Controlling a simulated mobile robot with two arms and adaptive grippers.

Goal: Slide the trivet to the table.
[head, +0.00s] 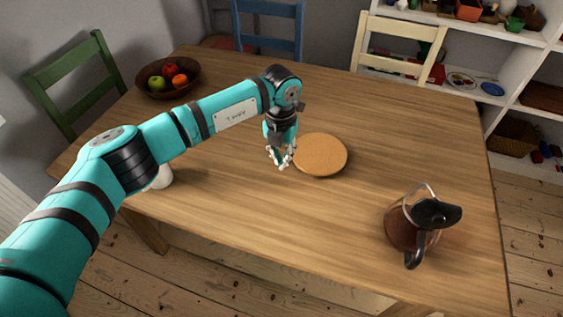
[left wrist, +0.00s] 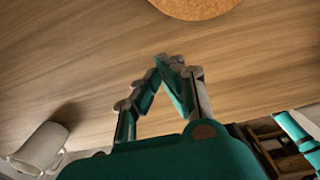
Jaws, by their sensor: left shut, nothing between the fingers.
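The trivet (head: 322,156) is a round, cork-coloured disc lying flat on the wooden table (head: 390,150). It also shows at the top edge of the left wrist view (left wrist: 195,6), partly cut off. My left gripper (head: 281,163) is just left of the trivet in the head view, pointing down, close to its edge. In the left wrist view its fingertips (left wrist: 168,62) meet with nothing between them, and a strip of bare table lies between them and the trivet. I cannot tell whether the fingers touch the table. My right gripper is not in view.
A coffee pot (head: 408,228) stands at the front right. A bowl of fruit (head: 168,82) is at the back left.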

